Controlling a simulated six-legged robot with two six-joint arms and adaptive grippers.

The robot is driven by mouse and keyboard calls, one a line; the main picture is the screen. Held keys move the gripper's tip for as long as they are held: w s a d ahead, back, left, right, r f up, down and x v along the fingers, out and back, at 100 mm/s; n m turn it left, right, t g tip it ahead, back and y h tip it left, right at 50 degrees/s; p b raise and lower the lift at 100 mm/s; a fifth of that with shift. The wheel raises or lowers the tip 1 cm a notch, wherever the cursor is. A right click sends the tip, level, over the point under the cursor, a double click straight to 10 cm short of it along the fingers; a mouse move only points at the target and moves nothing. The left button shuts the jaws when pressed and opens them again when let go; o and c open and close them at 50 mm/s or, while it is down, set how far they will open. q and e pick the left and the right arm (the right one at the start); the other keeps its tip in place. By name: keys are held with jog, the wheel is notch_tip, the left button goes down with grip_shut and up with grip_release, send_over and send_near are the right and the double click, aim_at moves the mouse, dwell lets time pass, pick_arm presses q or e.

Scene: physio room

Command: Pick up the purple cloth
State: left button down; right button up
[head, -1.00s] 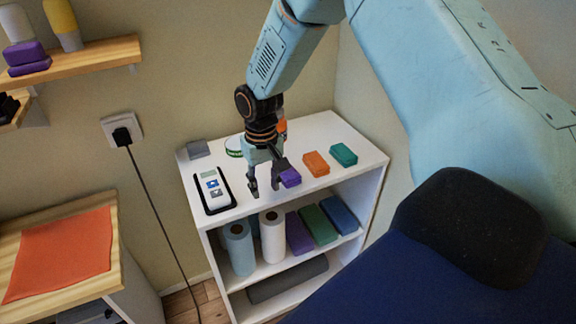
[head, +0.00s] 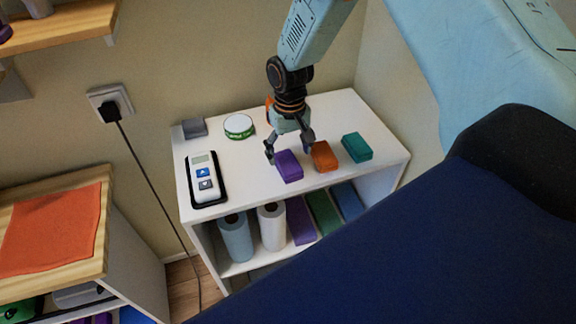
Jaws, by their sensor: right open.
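A small folded purple cloth (head: 289,169) lies on the white top of the shelf unit, left of an orange cloth (head: 324,157) and a green cloth (head: 357,148). My right gripper (head: 288,153) points down at the far end of the purple cloth and is open. One finger is to the left of the cloth, the other to its right, close to the orange cloth. I cannot tell whether either finger touches a cloth. My left gripper is not in view.
On the white shelf unit (head: 247,185) stand a handheld device in a black tray (head: 222,193), a round green-and-white tin (head: 239,126) and a grey block (head: 194,128). Rolls and folded items fill the shelf below. A dark blue padded surface (head: 430,240) fills the lower right.

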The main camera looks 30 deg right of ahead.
aim_at(288, 162)
notch_tip(288, 162, down, 2)
jog(key=shift+f, duration=0.2)
jog(key=shift+w+a+f, duration=0.15)
jog(key=shift+a+f, duration=0.2)
jog(key=shift+f, duration=0.15)
jog(key=shift+s+d, duration=0.1)
jog(key=shift+s, duration=0.1)
jog(key=shift+c, duration=1.3)
jog(key=shift+w, duration=0.1)
jog(key=c, duration=1)
